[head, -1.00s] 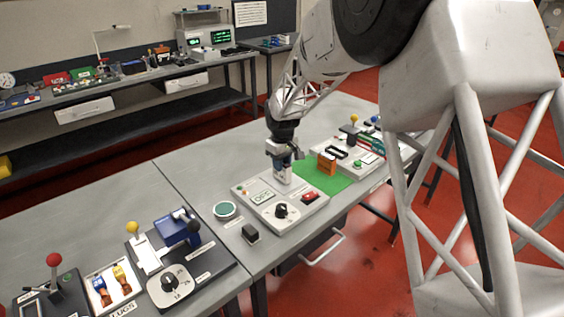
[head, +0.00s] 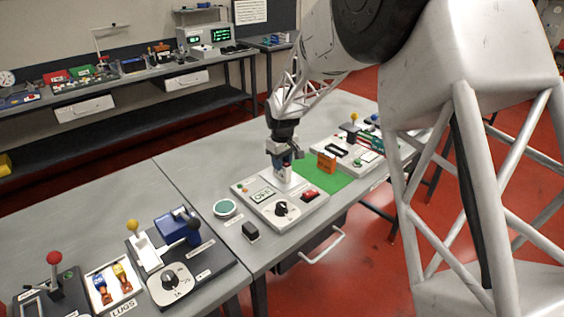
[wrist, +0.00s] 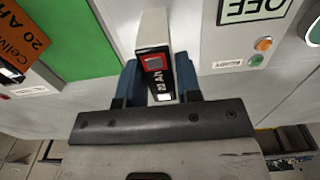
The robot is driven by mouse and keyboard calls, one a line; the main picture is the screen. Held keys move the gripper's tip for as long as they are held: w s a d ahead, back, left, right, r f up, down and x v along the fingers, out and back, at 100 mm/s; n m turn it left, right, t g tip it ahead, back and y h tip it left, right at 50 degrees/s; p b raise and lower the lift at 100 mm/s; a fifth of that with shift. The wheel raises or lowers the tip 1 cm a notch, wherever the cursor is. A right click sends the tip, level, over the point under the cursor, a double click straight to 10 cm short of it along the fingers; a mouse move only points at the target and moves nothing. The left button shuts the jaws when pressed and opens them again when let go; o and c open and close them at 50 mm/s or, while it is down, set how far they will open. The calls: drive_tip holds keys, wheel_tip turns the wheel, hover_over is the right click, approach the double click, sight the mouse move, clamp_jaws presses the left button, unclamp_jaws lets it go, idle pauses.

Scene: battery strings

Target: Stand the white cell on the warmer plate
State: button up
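The white cell (wrist: 153,32), a pale block with a black "20 Ah" label and a red square, sits between the blue fingers of my gripper (wrist: 158,85) in the wrist view. The fingers appear to press both its sides. In the head view my gripper (head: 284,166) holds it upright over the back of a pale grey unit (head: 262,206) with an "OFF" display, a black knob and a red switch. I take this unit to be the warmer. The cell's base is hidden, so I cannot tell whether it touches the plate.
An orange block (head: 326,163) stands on the green mat (head: 318,182) right of the unit. Another pale unit (head: 350,150) lies beyond. A round green-topped disc (head: 225,207) and a small black block (head: 250,231) are at the left. Bare table lies behind them.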

drive_tip(key=o, duration=0.4)
drive_tip(key=shift+r, duration=3.9)
drive_tip(key=shift+s+d+r, duration=0.1)
